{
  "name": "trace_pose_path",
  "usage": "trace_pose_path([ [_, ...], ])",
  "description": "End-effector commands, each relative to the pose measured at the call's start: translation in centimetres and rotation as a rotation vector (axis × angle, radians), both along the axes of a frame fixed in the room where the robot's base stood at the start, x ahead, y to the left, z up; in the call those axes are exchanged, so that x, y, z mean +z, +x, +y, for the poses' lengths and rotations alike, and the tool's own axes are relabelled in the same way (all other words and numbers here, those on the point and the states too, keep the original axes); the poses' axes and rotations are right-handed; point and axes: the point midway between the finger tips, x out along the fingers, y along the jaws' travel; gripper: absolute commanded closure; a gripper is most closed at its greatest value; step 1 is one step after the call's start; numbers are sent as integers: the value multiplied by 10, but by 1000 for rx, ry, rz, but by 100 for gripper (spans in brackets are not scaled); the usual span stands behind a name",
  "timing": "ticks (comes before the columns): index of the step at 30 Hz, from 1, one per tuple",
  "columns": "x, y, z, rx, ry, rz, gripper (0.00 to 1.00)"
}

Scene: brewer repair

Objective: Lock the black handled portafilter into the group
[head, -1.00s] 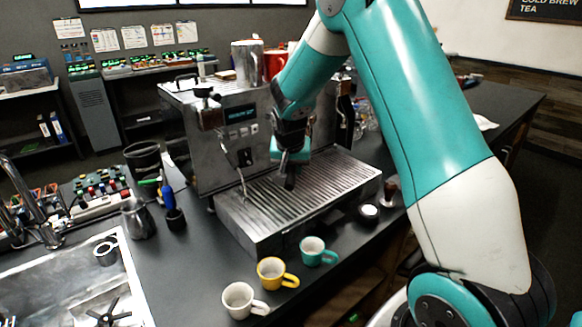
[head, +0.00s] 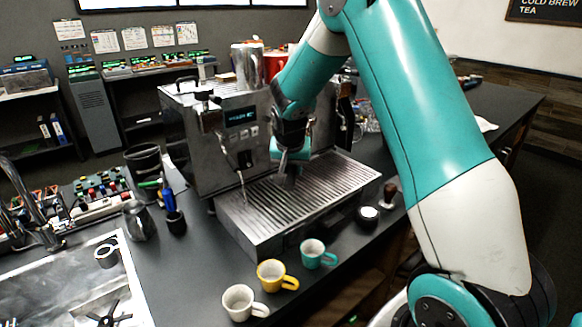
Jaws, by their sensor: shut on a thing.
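The espresso machine (head: 218,140) stands on the dark counter, with its ribbed drip tray (head: 335,185) at the front. My gripper (head: 285,181) is at the machine's front, below the group area and above the drip tray. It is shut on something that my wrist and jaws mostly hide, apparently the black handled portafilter. The group itself is hidden behind my arm, so I cannot tell whether the portafilter is seated in it or how far it is turned.
White (head: 240,302), yellow (head: 275,275) and teal (head: 317,253) cups stand before the drip tray. A small tamper-like tool (head: 389,194) and a round black item (head: 367,215) lie to its right. A steel pitcher (head: 138,221) and the sink are at left.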

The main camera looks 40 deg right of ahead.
Motion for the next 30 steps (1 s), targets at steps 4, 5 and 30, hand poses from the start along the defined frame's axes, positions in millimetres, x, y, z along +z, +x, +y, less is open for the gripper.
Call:
trace_pose_path([
  [4,1,1,0,0,-1,-2,100],
  [5,2,1,0,0,-1,-3,100],
  [30,9,1,0,-1,0,-2,100],
])
